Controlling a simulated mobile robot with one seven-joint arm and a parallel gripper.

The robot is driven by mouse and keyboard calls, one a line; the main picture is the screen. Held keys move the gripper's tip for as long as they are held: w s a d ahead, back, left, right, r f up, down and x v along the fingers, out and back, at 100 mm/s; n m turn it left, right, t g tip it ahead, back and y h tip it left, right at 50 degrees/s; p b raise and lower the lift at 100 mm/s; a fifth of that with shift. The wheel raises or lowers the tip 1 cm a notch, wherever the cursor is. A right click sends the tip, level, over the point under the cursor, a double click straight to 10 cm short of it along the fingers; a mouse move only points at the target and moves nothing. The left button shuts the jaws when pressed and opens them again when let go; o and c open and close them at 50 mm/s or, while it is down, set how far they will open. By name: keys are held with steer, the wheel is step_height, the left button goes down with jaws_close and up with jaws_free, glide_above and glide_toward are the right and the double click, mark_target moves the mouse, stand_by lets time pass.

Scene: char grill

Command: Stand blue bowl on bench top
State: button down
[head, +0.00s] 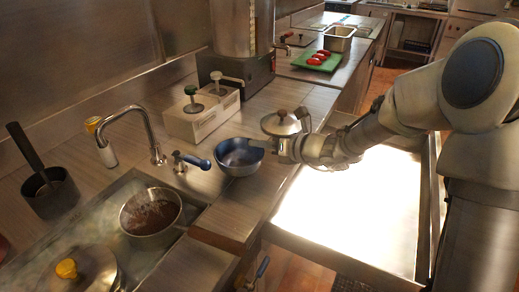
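The blue bowl (238,158), with a blue rim and a greyish inside, is upright at the bench top (235,212), close to its front edge. I cannot tell whether its base touches the surface. My gripper (268,146) reaches in from the right, and its fingertips are at the bowl's right rim. The fingers are too small to show whether they are closed on the rim.
A lidded metal pot (282,123) stands just behind my gripper. A tap (150,138), a blue-handled lever (190,160) and a pump dispenser box (200,112) are left of the bowl. A sink with a pan (150,218) is at front left. An open drawer (350,205) lies below my arm.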

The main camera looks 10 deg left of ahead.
steer(key=shift+f, duration=0.3)
steer(key=shift+f, duration=0.2)
steer(key=c, duration=1)
jaws_free()
steer(key=shift+c, duration=0.2)
